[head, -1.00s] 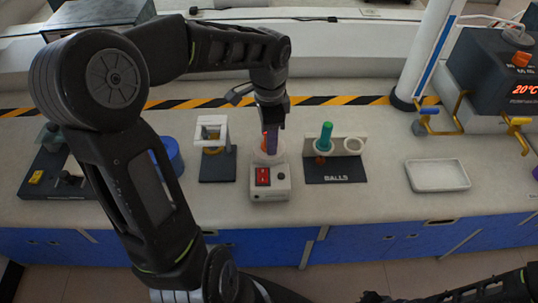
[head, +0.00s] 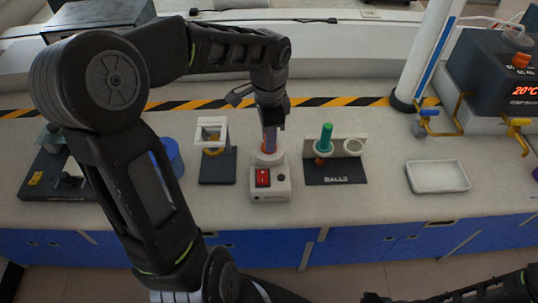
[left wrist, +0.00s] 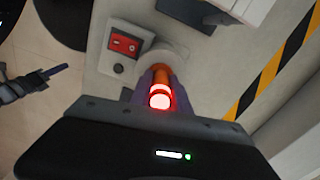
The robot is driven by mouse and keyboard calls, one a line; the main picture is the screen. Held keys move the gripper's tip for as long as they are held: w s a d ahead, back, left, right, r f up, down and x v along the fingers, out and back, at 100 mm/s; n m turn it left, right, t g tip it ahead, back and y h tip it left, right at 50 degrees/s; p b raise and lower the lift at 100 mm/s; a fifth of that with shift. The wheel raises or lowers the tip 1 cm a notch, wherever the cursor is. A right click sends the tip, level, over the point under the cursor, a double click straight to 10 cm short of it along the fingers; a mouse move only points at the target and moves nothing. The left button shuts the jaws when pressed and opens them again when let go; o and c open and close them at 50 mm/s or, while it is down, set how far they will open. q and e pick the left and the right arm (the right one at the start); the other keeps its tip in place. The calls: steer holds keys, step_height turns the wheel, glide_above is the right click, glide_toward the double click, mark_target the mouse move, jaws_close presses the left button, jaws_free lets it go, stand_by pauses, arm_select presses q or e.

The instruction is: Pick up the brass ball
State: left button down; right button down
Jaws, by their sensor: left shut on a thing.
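My left gripper (head: 269,138) is shut on an upright orange-red rod-like handle (left wrist: 161,76) over a small white heater unit (head: 270,184) with a red switch. In the left wrist view the handle's near end glows red and white between purple-grey fingers, and its far end meets the unit's round white collar. Any ball below this handle is hidden. A small brass-coloured ball (head: 319,161) shows below a green handle in the white ring stand marked BALLS (head: 337,174). My right gripper is not clearly in view.
A white frame on a dark base (head: 216,168) stands left of the heater unit. A blue round container (head: 171,155) is further left. A white tray (head: 437,188) lies to the right, with clear bench around it. A white column (head: 428,60) rises behind.

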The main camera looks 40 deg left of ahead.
arm_select(q)
steer(key=shift+r, duration=0.1)
step_height(320, 180, up, 10)
steer(key=shift+f, duration=0.1)
stand_by(0.4)
stand_by(0.5)
steer(key=shift+r+p, duration=0.85)
steer(key=shift+r, duration=0.25)
